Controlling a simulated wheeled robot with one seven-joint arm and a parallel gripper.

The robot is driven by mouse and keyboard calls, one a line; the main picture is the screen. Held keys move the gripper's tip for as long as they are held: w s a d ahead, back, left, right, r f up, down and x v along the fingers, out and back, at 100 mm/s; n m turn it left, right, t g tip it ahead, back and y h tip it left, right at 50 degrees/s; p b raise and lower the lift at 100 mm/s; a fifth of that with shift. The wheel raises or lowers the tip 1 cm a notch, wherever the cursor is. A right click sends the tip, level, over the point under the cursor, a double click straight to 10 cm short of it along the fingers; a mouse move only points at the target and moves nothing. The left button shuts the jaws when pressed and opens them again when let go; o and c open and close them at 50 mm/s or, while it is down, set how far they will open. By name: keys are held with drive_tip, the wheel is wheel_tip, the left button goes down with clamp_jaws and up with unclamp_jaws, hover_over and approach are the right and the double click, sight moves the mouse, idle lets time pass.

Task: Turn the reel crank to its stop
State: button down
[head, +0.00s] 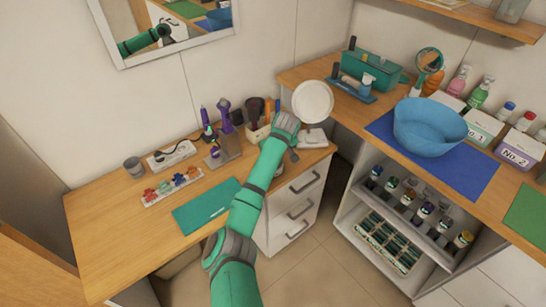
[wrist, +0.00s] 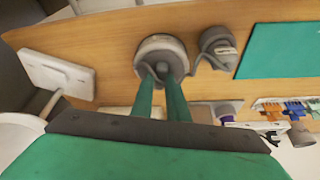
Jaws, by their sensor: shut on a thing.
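The reel (wrist: 150,45) is a round, pale-rimmed grey drum on the wooden counter, at the top middle of the wrist view. Its crank (wrist: 161,72) is a small grey part on the drum's face, between my fingertips. My gripper (wrist: 161,80) reaches it with two green fingers and is shut on the crank; the exact contact is partly hidden by the fingers. A grey cable runs from the reel to a grey fitting (wrist: 219,50) beside it. In the head view my arm covers most of the reel, and the fingertips are hidden.
A teal mat (head: 205,207) lies left of my arm. A round white mirror (head: 312,100) stands close behind my wrist, with holders and bottles to its left. A blue bowl (head: 430,127) sits on the right counter. White drawers (head: 300,205) are below.

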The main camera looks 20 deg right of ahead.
drive_tip(key=m+h, duration=0.1)
drive_tip(key=m, duration=0.2)
drive_tip(key=shift+a+m+h, duration=0.1)
drive_tip(key=shift+m+h, duration=0.2)
drive_tip(key=shift+m, duration=0.1)
drive_tip(key=m+h, duration=0.1)
drive_tip(key=m, duration=0.2)
drive_tip(key=shift+w+a+m+g, duration=0.1)
drive_tip(key=shift+m+g, duration=0.2)
drive_tip(key=shift+g, duration=0.1)
drive_tip(key=m+h, duration=0.1)
drive_tip(key=m, duration=0.2)
drive_tip(key=shift+w+a+g, duration=0.1)
drive_tip(key=shift+a+g, duration=0.05)
drive_tip(key=shift+g, duration=0.25)
drive_tip(key=shift+m+g+h, duration=0.4)
drive_tip(key=shift+m+g, duration=0.1)
drive_tip(key=shift+m, duration=1.2)
drive_tip(key=c, duration=1.7)
unclamp_jaws()
